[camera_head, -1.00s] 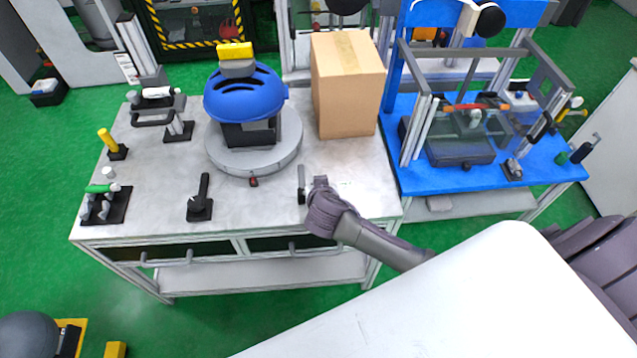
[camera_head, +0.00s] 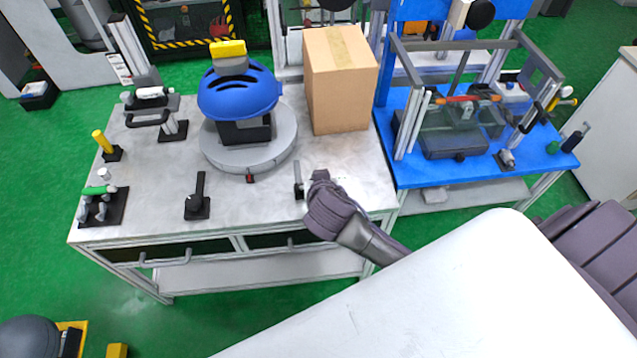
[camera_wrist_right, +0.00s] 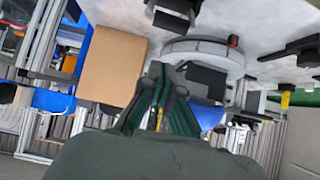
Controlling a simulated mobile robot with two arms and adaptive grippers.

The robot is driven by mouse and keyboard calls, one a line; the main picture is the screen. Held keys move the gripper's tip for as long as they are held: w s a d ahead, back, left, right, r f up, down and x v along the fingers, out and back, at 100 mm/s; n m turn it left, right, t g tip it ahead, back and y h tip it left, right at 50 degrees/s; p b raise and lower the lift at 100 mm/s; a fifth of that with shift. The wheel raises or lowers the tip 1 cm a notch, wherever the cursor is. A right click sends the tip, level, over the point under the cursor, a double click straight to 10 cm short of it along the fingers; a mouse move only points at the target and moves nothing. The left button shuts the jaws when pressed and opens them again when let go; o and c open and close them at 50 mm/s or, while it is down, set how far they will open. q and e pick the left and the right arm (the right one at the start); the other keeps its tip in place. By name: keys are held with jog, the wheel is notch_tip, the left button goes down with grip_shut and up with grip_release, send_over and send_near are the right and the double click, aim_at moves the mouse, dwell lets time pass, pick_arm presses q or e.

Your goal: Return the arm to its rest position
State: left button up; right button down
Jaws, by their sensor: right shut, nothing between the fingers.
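My right arm (camera_head: 345,220) reaches in from the lower right, its wrist over the front right corner of the grey workbench (camera_head: 240,205). In the head view the fingers are hidden behind the wrist. In the right wrist view the right gripper (camera_wrist_right: 166,76) is shut, with nothing held. Its tips overlap the picture between the cardboard box (camera_wrist_right: 111,64) and the round grey base (camera_wrist_right: 203,52), with no contact that I can make out. My left gripper is in neither view.
On the workbench stand a blue dome-shaped visor (camera_head: 237,95) on a round base, the cardboard box (camera_head: 340,85), a black lever (camera_head: 198,200) and several clamps at the left. A blue table (camera_head: 535,163) with a framed rig adjoins at the right. Green floor lies in front.

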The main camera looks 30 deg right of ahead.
jog(key=shift+s+a+r, duration=0.3)
jog(key=shift+s, duration=0.15)
jog(key=shift+d, duration=0.1)
